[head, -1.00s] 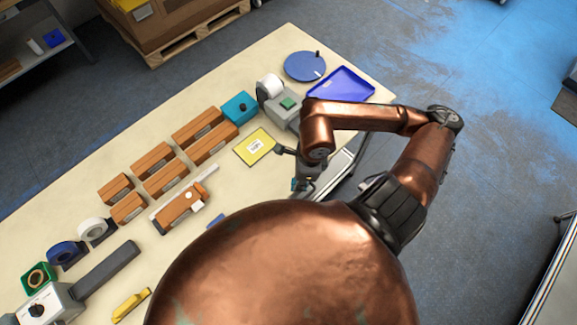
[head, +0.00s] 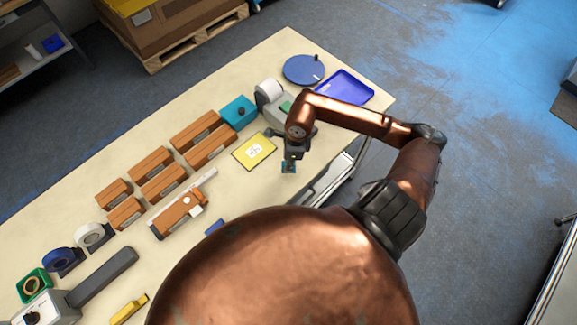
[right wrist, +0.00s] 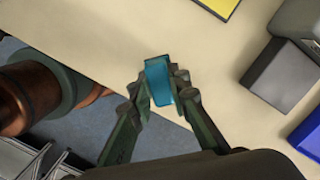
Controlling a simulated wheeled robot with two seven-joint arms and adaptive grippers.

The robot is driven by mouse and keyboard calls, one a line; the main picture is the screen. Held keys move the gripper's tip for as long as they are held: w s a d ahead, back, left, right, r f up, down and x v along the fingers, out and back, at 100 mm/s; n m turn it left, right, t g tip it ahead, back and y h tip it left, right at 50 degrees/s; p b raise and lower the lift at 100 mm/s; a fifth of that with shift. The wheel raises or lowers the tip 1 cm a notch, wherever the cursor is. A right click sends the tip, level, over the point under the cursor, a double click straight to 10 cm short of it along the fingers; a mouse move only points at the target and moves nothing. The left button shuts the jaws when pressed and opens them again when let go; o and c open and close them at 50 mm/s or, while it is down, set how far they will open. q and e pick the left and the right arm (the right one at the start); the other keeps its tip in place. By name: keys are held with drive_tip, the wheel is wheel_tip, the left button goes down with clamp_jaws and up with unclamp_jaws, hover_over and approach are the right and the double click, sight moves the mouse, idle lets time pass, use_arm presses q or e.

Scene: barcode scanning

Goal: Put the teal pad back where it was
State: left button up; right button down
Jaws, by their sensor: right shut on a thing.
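The teal pad (right wrist: 159,82) is a small teal block between the fingertips of my right gripper (right wrist: 161,88) in the right wrist view. In the head view my right gripper (head: 289,165) points down near the table's right edge, beside and below the yellow square with a white label (head: 254,151). The teal pad (head: 289,168) shows only as a small teal patch at its tips there. The gripper is shut on the pad. I cannot tell how high the pad is above the table. My left gripper is not in view.
On the table (head: 120,165) stand a teal box with a black knob (head: 238,111), a label printer (head: 270,97), a blue tray (head: 345,87), a round blue plate (head: 303,69) and several brown blocks (head: 195,130). A small blue piece (head: 215,226) lies nearer me. The table between gripper and scanner-like brown device (head: 180,215) is clear.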

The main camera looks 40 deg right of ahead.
wheel_tip(320, 180, down, 3)
drive_tip(key=shift+w+f+p, duration=0.1)
drive_tip(key=shift+p, duration=0.35)
drive_tip(key=shift+f, duration=0.2)
drive_tip(key=c, duration=1.8)
unclamp_jaws()
drive_tip(key=shift+r, duration=0.2)
drive_tip(key=r, duration=0.4)
drive_tip(key=r+b, duration=0.1)
drive_tip(key=r, duration=0.3)
drive_tip(key=s+d+r, duration=0.1)
drive_tip(key=r, duration=0.2)
drive_tip(key=shift+d+r, duration=0.1)
drive_tip(key=shift+r, duration=0.3)
